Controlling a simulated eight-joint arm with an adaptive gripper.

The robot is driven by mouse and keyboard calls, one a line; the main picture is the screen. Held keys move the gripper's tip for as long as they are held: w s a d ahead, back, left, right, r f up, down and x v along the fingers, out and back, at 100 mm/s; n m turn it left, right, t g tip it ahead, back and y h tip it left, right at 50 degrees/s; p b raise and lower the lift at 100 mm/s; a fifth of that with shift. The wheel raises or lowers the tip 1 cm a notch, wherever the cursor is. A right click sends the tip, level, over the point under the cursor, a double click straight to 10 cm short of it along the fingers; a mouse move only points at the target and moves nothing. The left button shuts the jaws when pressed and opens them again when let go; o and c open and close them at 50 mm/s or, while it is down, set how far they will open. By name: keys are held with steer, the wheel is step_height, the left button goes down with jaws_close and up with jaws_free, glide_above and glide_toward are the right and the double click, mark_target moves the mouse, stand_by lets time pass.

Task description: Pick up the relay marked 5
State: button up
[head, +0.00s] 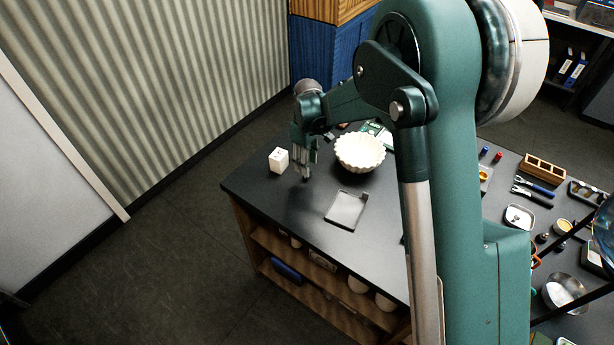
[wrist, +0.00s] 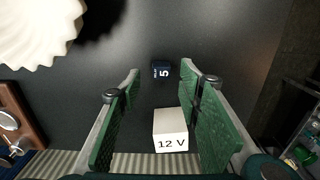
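The relay marked 5 (wrist: 160,72) is a small dark block with a white 5, lying on the dark tabletop in the wrist view. My gripper (wrist: 159,76) is open, with one green-padded finger on each side of the relay in the picture and a gap to each. I cannot tell how high the fingertips are above the table. In the head view my gripper (head: 304,173) points down over the table's left part, and I cannot make out the relay there.
A white box marked 12 V (wrist: 170,130) stands close to the relay; it also shows in the head view (head: 278,160). A white fluted bowl (head: 360,151) stands to the right of my gripper. A shallow square tray (head: 347,209) lies nearer the front edge. Bare tabletop (head: 295,205) lies between.

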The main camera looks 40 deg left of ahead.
steer(key=shift+f, duration=0.1)
steer(key=shift+s+f+p, duration=0.1)
steer(key=shift+f+p, duration=0.35)
steer(key=shift+f, duration=2.05)
steer(key=c, duration=0.9)
